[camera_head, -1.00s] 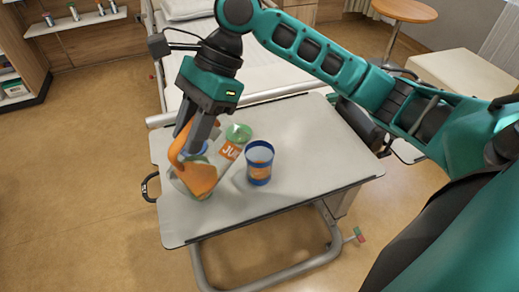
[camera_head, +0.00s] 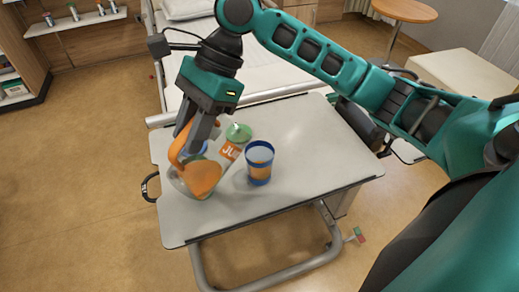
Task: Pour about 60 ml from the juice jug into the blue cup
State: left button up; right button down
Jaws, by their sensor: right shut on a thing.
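The juice jug (camera_head: 230,151) is a clear vessel with an orange-and-white label, a green top and orange juice low in its body. It is tilted, with its green top toward the upper right, beside the blue cup. My right gripper (camera_head: 193,146) is shut on the jug's orange handle and partly hides the jug. The blue cup (camera_head: 260,155) stands upright on the table just right of the jug, with orange showing in its lower part. No stream of juice can be made out between them. My left gripper is out of view.
The grey overbed table (camera_head: 310,130) has free room right of the cup. The bed (camera_head: 270,75) lies behind the table. A round wooden table (camera_head: 404,10) stands at the far right.

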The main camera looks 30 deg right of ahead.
aim_at(167, 156)
jog(key=shift+r, duration=0.1)
jog(key=shift+a+r+h, duration=0.1)
jog(key=shift+a+h, duration=0.2)
jog(key=shift+h, duration=0.1)
jog(key=a+h, duration=0.2)
jog(key=shift+s+f+t+h, duration=0.15)
jog(key=shift+f+t+h, duration=0.15)
jog(key=shift+f+h, duration=0.1)
jog(key=shift+s+a+r+h, duration=0.15)
jog(key=shift+a+r+h, duration=0.05)
jog(key=shift+a+h, duration=0.9)
jog(key=shift+s+a+f+t+h, duration=0.15)
jog(key=shift+a+f+t+h, duration=0.25)
jog(key=shift+a+f+h, duration=1)
jog(key=shift+s+a+f+h, duration=0.15)
jog(key=shift+f+h, duration=0.3)
jog(key=shift+h, duration=0.25)
jog(key=shift+w+a+f+h, duration=0.1)
jog(key=shift+f+h, duration=0.3)
jog(key=shift+h, duration=0.3)
